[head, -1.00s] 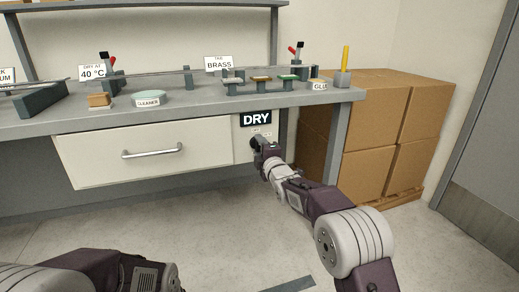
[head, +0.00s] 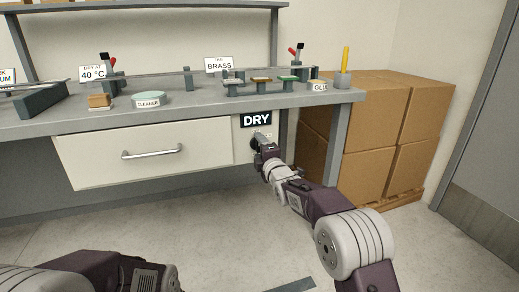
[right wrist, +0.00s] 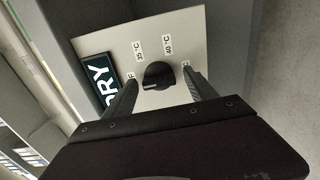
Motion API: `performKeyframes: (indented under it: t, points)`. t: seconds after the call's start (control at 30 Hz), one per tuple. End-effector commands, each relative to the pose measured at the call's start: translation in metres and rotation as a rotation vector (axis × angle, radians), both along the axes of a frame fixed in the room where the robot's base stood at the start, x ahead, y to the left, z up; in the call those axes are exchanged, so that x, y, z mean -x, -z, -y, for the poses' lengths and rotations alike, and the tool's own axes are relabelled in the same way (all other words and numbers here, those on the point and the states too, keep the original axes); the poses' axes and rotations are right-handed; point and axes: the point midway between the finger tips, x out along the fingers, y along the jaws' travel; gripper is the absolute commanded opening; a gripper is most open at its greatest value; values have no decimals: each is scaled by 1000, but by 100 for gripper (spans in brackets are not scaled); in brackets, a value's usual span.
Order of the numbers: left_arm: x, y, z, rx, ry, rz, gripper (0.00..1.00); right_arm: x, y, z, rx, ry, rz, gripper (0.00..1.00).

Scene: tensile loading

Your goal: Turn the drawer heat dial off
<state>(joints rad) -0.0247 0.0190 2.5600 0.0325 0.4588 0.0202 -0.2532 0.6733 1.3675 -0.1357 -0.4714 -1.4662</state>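The heat dial (right wrist: 157,75) is a round black knob on a pale panel (right wrist: 185,30), with a small light mark on its lower left part. Around it are labels reading 35 °C and 40 °C, and ones at either side partly hidden by my fingers; the left one ends in F. My right gripper (right wrist: 160,75) is open, with one finger on each side of the dial and gaps showing between. In the head view my right gripper (head: 259,140) is at the panel beside the drawer (head: 145,150) and covers most of the dial. My left gripper is out of view.
A black DRY sign (head: 256,119) is above the dial. The drawer front has a metal handle (head: 152,152) and looks shut. The bench top (head: 200,100) overhangs the panel, and a bench leg (head: 338,145) and cardboard boxes (head: 370,130) stand to the right.

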Motion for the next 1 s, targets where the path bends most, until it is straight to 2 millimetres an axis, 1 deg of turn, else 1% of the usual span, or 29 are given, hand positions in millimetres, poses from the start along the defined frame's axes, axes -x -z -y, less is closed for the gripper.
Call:
performKeyframes:
  t: [0.17, 0.27, 0.37, 0.6, 0.7, 0.8, 1.0]
  points:
    - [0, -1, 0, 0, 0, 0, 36, 2, -1, 1, -1, 0, 1, 65]
    - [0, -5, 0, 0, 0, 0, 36, 10, -3, 4, -1, 0, 1, 65]
    - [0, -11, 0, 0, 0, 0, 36, 25, -4, 9, 0, 1, -1, 65]
    - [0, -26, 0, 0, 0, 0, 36, 67, -4, 22, 0, 1, -2, 65]
    - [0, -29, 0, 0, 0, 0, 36, 79, -3, 26, -1, 1, 0, 65]
    - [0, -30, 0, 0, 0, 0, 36, 85, -1, 28, 0, 0, 0, 65]
    - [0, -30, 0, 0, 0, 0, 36, 87, 0, 28, 0, 0, 1, 65]
